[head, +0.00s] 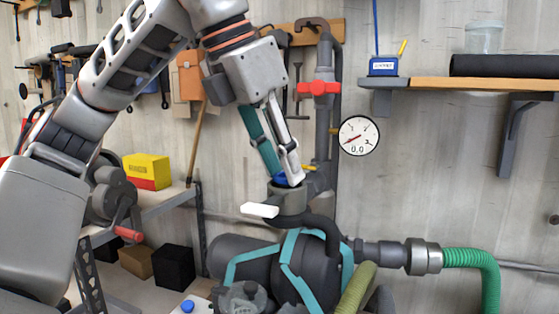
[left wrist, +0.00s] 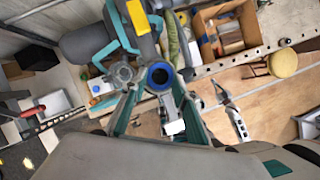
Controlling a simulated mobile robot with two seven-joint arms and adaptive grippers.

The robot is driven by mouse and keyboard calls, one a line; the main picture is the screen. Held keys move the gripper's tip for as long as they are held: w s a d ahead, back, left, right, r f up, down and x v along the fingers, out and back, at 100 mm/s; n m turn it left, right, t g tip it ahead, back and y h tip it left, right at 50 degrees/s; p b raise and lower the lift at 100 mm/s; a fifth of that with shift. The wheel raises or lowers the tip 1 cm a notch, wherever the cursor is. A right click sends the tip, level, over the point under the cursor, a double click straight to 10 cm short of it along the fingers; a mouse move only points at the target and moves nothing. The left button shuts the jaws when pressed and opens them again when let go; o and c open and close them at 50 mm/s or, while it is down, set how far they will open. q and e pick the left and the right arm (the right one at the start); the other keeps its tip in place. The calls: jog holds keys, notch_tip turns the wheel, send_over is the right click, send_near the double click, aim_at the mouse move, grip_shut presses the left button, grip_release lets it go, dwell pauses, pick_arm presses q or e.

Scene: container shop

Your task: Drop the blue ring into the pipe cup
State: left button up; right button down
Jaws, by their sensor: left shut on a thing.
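The blue ring (head: 280,180) is between the fingertips of my left gripper (head: 288,176), which is shut on it. In the head view the ring is at the mouth of the grey pipe cup (head: 291,203), low over the opening and partly hidden by the fingers. I cannot tell whether it touches the cup. In the left wrist view the ring (left wrist: 149,80) shows as a round blue band with a dark opening in its middle. The cup is mostly hidden behind it there.
A white lever (head: 259,210) sticks out left of the cup. A dark tank with teal straps (head: 290,268) lies below. A pipe with a red valve (head: 319,88) and a gauge (head: 359,136) stand behind. A shelf (head: 480,84) is at right.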

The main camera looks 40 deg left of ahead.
pick_arm(q)
jog(key=o, duration=0.8)
jog(key=v, duration=1.2)
dwell(0.3)
